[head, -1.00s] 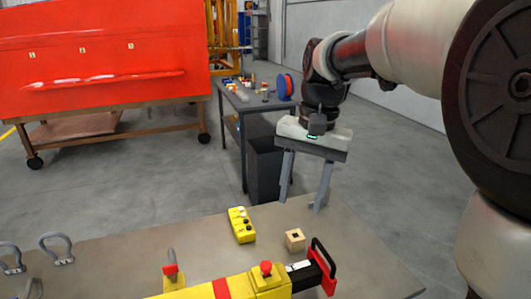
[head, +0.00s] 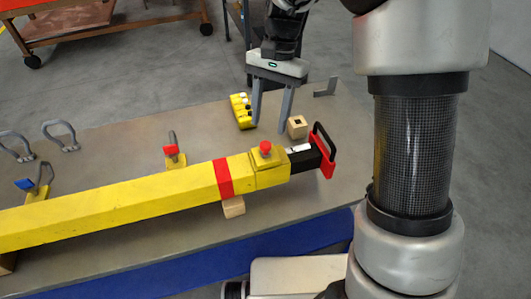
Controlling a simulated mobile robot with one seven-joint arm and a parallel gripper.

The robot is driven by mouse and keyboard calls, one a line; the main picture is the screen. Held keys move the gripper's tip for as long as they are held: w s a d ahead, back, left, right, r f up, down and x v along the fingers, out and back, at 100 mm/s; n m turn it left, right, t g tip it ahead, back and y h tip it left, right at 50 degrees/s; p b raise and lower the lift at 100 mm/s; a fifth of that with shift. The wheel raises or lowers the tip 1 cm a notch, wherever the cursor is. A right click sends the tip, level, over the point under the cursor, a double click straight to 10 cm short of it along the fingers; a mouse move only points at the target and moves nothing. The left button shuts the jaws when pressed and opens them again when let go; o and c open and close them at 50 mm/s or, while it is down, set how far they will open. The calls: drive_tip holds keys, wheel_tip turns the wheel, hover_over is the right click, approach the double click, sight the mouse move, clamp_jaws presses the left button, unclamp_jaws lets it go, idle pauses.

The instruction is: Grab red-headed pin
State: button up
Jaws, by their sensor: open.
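The red-headed pin (head: 265,147) stands in a yellow block near the right end of a long yellow bar (head: 120,197) on the table. Only its red head shows; any shaft below is hidden. My gripper (head: 268,128) is open and empty, its two grey fingers pointing down. In the picture its fingertips are just above the red head, but I cannot tell the gap in depth. Nothing is between the fingers that I can see being held.
A wooden block (head: 297,127) and a yellow box with buttons (head: 241,108) lie beside the fingers. The bar has a black end with a red handle (head: 326,152). A red-topped clamp (head: 171,151) and a blue one (head: 25,185) stand along the bar. Bare table (head: 110,125) lies behind.

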sight(266, 143)
drive_tip(key=shift+x, duration=3.15)
drive_tip(key=shift+d, duration=0.1)
drive_tip(key=shift+c, duration=0.4)
drive_tip(key=shift+w, duration=0.1)
drive_tip(key=c, duration=1.1)
